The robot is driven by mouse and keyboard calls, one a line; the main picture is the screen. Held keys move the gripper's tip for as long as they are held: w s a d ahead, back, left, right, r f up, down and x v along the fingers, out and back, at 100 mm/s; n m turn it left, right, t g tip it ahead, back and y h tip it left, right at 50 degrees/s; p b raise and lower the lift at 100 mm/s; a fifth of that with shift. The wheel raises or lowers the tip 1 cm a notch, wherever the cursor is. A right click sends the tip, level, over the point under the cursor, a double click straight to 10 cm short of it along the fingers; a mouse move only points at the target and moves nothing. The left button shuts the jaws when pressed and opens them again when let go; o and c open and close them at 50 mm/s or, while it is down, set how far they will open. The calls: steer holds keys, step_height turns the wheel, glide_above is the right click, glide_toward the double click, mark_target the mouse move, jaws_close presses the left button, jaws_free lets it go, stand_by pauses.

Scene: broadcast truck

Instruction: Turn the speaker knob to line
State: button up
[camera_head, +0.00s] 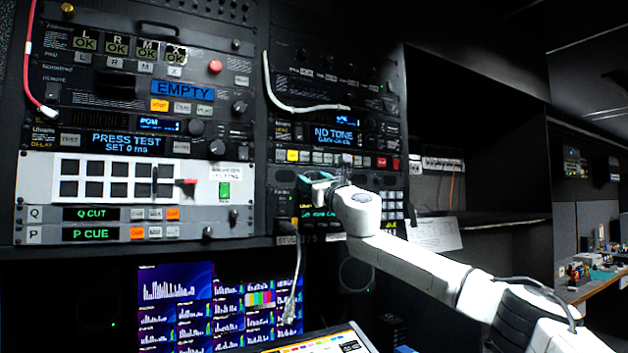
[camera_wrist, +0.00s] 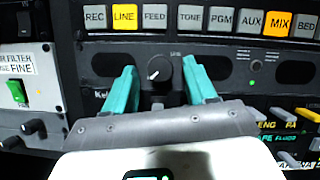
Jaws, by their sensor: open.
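The speaker knob (camera_wrist: 159,72) is a small black dial on a dark panel in the wrist view. Its white mark points to the lower left. My gripper (camera_wrist: 160,64) has its two teal fingers apart, one on each side of the knob, with visible gaps between fingers and knob. A row of buttons sits above, with the LINE button (camera_wrist: 124,17) lit yellow. In the head view my gripper (camera_head: 318,184) is at the right rack and hides the knob. Small lettering around the knob is too blurred or covered to read.
The MIX button (camera_wrist: 279,24) is lit orange. A filter panel (camera_wrist: 27,88) with a green switch lies left. Small levers (camera_wrist: 290,115) sit at lower right. A pale cable (camera_head: 290,105) hangs on the right rack above my gripper.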

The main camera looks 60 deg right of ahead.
steer(key=shift+c, duration=0.3)
jaws_close()
stand_by(0.3)
